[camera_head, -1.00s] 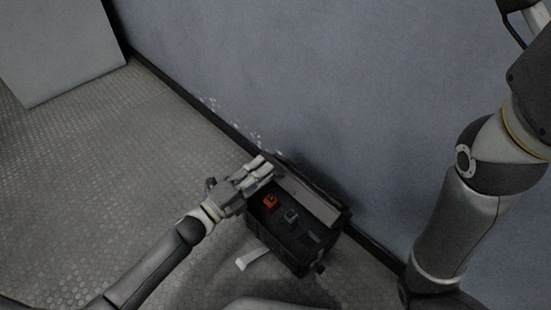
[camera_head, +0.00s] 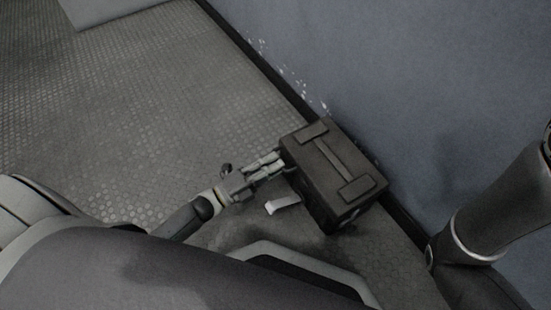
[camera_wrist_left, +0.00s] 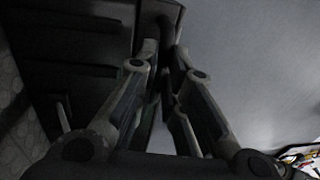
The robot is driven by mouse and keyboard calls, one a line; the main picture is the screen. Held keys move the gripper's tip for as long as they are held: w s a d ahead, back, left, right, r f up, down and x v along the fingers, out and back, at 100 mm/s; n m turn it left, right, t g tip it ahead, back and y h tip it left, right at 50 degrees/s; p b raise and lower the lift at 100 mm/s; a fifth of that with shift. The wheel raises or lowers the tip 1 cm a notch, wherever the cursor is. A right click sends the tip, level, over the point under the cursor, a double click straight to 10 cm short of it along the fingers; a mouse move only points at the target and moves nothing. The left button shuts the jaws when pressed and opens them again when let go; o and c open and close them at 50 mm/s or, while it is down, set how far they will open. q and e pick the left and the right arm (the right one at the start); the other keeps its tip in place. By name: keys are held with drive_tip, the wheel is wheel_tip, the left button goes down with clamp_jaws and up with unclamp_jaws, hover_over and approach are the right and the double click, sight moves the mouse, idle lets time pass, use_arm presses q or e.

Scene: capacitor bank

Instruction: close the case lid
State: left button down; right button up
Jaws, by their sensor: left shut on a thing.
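The dark case (camera_head: 325,200) stands on the floor against the wall. Its lid (camera_head: 318,148) lies flat over the top, with a long handle strip along its middle, and the inside of the case is hidden. My left gripper (camera_head: 282,160) is at the left end of the lid, shut on the lid's edge. In the left wrist view the fingers (camera_wrist_left: 165,70) come together at a dark edge of the case (camera_wrist_left: 85,60); the exact contact is too dark to tell. My right gripper is out of view; only part of my right arm shows.
A blue-grey wall (camera_head: 400,85) runs close behind the case. A white flat piece (camera_head: 283,204) lies on the floor just left of the case's front. The textured metal floor (camera_head: 150,110) is clear to the left. A pale panel (camera_head: 105,8) stands at the upper left.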

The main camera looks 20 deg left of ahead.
use_arm(q)
wheel_tip(320, 180, down, 2)
drive_tip(key=shift+s+a+f+b, duration=0.1)
drive_tip(key=shift+s+b, duration=0.05)
drive_tip(key=shift+b, duration=0.2)
drive_tip(key=shift+f, duration=0.15)
drive_tip(key=shift+s+f, duration=0.1)
drive_tip(key=shift+s, duration=0.05)
drive_tip(key=c, duration=1.5)
unclamp_jaws()
drive_tip(key=shift+f, duration=0.1)
drive_tip(key=shift+c, duration=0.2)
drive_tip(key=r+v, duration=0.1)
drive_tip(key=v, duration=1)
drive_tip(key=shift+a, duration=0.15)
